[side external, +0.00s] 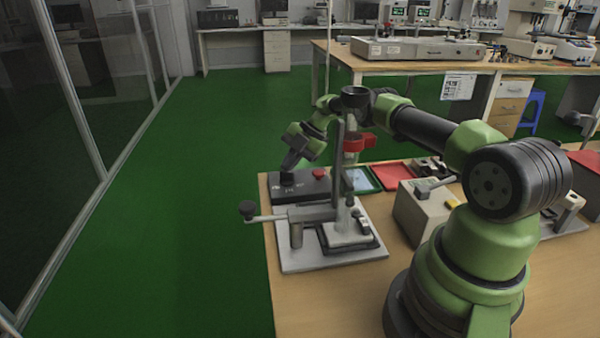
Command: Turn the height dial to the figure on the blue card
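A black control box (310,191) with faint white markings lies near the table's back left edge. A dark dial (287,179) stands at its left end, and a red knob (319,174) is further right on it. My gripper (289,167) points down at the dial from just above. Its fingertips are small and dark here, so I cannot tell whether they touch the dial or are apart. A pale blue card (358,180) lies in a dark green-edged tray right of the box. Its figure is too small to read.
A test stand with a white base plate (300,262), an upright post and a red collar (353,144) is in front of the box. A side handle (248,209) sticks out left. A beige box (420,211) and a red tray (392,175) are right.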

